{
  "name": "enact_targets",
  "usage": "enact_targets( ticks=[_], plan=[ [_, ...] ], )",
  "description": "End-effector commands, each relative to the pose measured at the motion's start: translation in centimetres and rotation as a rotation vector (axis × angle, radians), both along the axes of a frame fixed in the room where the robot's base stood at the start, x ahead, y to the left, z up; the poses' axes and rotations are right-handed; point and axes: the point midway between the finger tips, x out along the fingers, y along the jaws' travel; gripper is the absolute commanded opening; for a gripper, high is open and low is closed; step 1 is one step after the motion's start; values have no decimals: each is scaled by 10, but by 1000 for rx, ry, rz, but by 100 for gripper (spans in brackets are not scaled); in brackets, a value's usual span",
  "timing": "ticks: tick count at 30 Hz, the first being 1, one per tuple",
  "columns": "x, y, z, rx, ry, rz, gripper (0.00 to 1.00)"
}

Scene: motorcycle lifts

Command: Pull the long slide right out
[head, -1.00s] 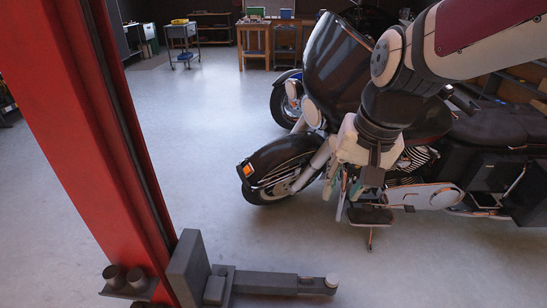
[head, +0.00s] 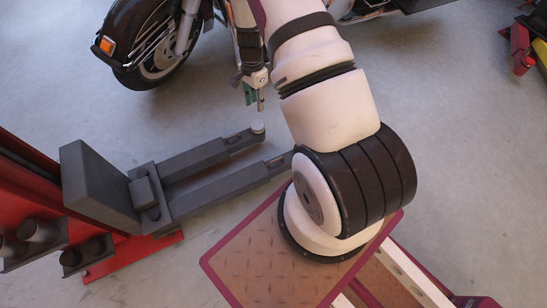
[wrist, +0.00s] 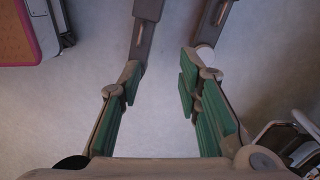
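Two dark grey lift arms reach out from the foot of a red lift post. The upper lift arm (head: 195,157) ends in a pale round pad (head: 258,127). The lower lift arm (head: 225,190) runs right, its end hidden behind my arm. I cannot tell which holds the long slide. In the wrist view, both arms' ends show at the top: one at left (wrist: 143,38) and one at right (wrist: 213,22). My gripper (head: 256,99) hangs just beyond the padded end in the head view. In the wrist view, its green-padded fingers (wrist: 160,80) are wide apart with bare floor between them.
The red lift post (head: 35,165) with its grey bracket (head: 98,188) stands at left. A motorcycle's front wheel (head: 155,50) is at the top, close behind my gripper. Another red lift part (head: 520,48) is at top right. The floor right of my arm is mostly clear.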

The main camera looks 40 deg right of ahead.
Motion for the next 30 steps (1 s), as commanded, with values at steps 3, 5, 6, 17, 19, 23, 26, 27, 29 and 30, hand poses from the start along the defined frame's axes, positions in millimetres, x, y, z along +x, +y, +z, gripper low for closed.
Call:
enact_targets(
  ticks=[3, 5, 6, 17, 19, 23, 26, 27, 29, 30],
  plan=[
    [-22, -14, -82, -16, 59, -109, 31],
    [-31, -19, -109, -26, 78, -151, 31],
    [-37, -22, -124, -30, 90, -176, 31],
    [-59, -28, -180, -50, 124, -252, 31],
    [-61, -28, -190, -50, 124, -252, 31],
    [-66, -26, -214, -48, 126, -252, 31],
    [-69, -25, -234, -48, 125, -251, 31],
    [-71, -24, -242, -48, 126, -251, 31],
    [-73, -24, -253, -49, 125, -251, 31],
    [-75, -23, -261, -49, 125, -251, 31]
  ],
)
